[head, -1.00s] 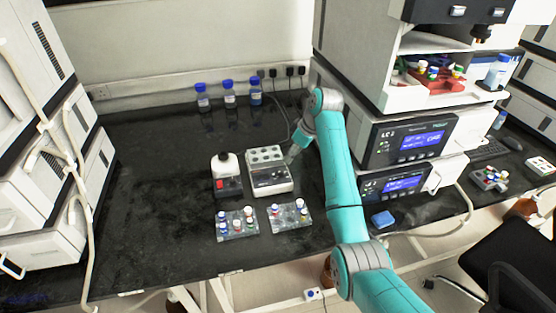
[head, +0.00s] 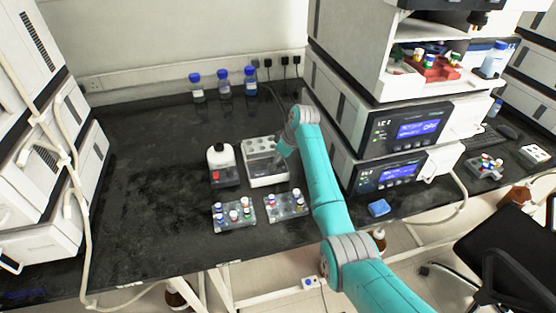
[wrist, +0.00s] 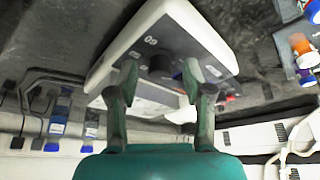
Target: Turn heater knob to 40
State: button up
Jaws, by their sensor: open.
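The heater (head: 252,177) is a white block with a grid of round wells on top, on the black bench in the head view. In the wrist view the heater (wrist: 118,45) appears upside down, with a dark control panel, a printed number that looks like 60, and a dark round knob (wrist: 159,66). My gripper (wrist: 160,76) is open, its two fingers apart with the knob showing between them. I cannot tell whether they touch it. In the head view my arm covers the heater's front right, and the fingers are not clear. The knob's setting cannot be read.
A small white-topped device (head: 222,165) stands just left of the heater. Two clear racks (head: 235,220) (head: 287,208) with capped vials sit in front. Blue-capped bottles (head: 224,88) stand behind. Stacked instruments (head: 405,130) rise at right. The bench at left is clear.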

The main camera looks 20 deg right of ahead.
grip_shut()
